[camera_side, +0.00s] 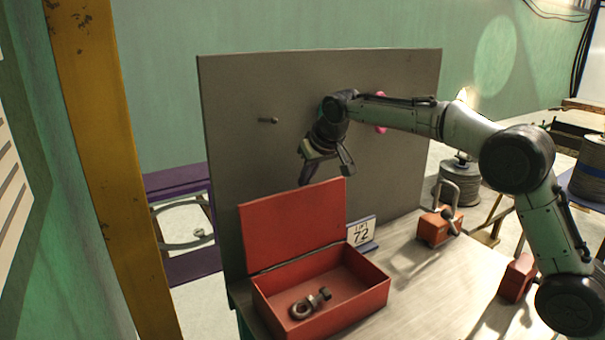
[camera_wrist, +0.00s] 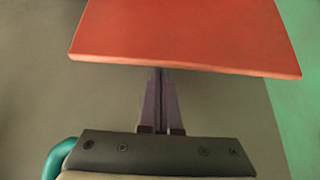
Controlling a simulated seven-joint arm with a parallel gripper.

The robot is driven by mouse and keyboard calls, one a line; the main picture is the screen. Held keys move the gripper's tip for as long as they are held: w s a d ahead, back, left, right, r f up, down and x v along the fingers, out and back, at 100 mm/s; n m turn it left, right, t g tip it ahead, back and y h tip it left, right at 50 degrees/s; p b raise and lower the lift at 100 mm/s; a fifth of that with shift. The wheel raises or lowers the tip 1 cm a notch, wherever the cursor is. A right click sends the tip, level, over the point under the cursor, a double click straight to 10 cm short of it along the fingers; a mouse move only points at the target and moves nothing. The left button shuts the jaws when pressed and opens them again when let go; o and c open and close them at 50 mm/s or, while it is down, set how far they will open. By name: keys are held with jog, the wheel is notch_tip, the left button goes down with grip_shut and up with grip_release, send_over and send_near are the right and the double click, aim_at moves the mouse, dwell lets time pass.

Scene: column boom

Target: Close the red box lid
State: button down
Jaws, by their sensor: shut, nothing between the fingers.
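The red box (camera_side: 345,309) stands on the bench with its lid (camera_side: 293,225) raised, leaning back near upright toward the grey panel. A bolt and ring-shaped metal pieces (camera_side: 309,303) lie inside the box. My gripper (camera_side: 306,181) is above and behind the lid's top edge, pointing down. In the wrist view the lid (camera_wrist: 190,32) fills the upper middle. There my gripper's fingers (camera_wrist: 160,75) are together and empty, with their tips at or just behind the lid's near edge. I cannot tell whether they touch it.
A card marked 72 (camera_side: 361,234) stands right of the lid. A red-orange clamp block (camera_side: 436,228) sits farther right.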

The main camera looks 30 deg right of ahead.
jog(key=shift+s, duration=0.45)
jog(key=shift+s, duration=0.15)
jog(key=shift+s+r, duration=0.1)
jog(key=shift+s, duration=0.3)
jog(key=s+f+t, duration=0.1)
jog(key=s+f, duration=0.2)
jog(key=s, duration=0.3)
jog(key=s+f+t, duration=0.1)
jog(key=s+f, duration=0.2)
jog(key=s, duration=0.3)
jog(key=s+f+t, duration=0.1)
jog(key=s+f, duration=0.3)
jog(key=s, duration=0.2)
jog(key=shift+s, duration=0.3)
notch_tip(320, 180, down, 6)
jog(key=s+t, duration=0.1)
jog(key=s, duration=0.1)
